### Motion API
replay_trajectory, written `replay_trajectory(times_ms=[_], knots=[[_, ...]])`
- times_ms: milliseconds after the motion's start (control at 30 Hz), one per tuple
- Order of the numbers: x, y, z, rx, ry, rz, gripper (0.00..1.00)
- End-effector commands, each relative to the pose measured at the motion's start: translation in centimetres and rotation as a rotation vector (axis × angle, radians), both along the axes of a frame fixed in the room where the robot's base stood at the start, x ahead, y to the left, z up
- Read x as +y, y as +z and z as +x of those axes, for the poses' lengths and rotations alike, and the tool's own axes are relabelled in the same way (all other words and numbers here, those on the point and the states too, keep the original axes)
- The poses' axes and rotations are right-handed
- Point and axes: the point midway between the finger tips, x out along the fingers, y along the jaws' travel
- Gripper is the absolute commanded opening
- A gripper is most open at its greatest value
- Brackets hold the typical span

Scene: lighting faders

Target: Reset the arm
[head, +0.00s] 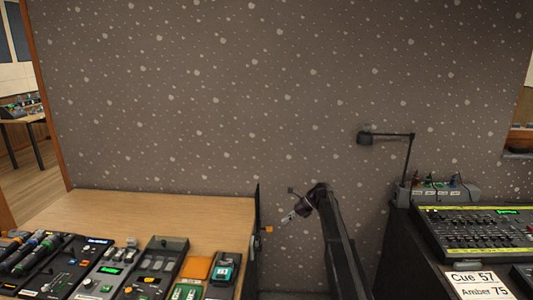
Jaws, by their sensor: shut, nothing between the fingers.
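My arm (337,235) rises from the bottom of the head view, in the gap between the wooden table and the dark console desk. Its upper end bends left. My gripper (286,218) is small there, close to the right edge of the table. It is shut and holds nothing. Its fingers are hard to make out at this size.
The wooden table (150,212) carries several control boxes along its front; its back part is bare. At right, a lighting console (478,230) has faders, a "Cue 57 / Amber 75" card (478,285) and a desk lamp (385,138). A speckled wall (200,90) stands behind.

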Motion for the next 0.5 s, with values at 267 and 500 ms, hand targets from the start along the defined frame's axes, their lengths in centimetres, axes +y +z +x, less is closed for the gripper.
replay_trajectory(times_ms=[267, 500], knots=[[-0.8, 0.1, -11.2, -0.292, 0.266, -0.181, 0.0], [-2.3, 0.2, -19.7, -0.505, 0.557, -0.33, 0.0]])
